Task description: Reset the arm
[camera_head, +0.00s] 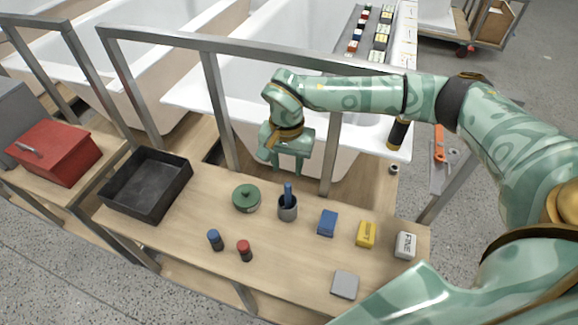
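My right arm reaches in from the right and bends down at the wrist. My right gripper (288,168) hangs over the far edge of the wooden table (190,245), pointing down, beside the metal frame and the white tub (185,85) behind. Its two fingers look apart with nothing between them. Below it on the table are a green lidded pot (246,198) and a grey cup (288,208) with a blue-handled tool (288,190) standing in it. My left gripper is not in view.
The table holds a black tray (147,184), blue (215,240) and red (244,250) cylinders, a blue block (327,223), a yellow block (366,234), a white block (405,245) and a grey block (345,284). A red toolbox (55,152) stands left. A metal rail (250,50) runs behind.

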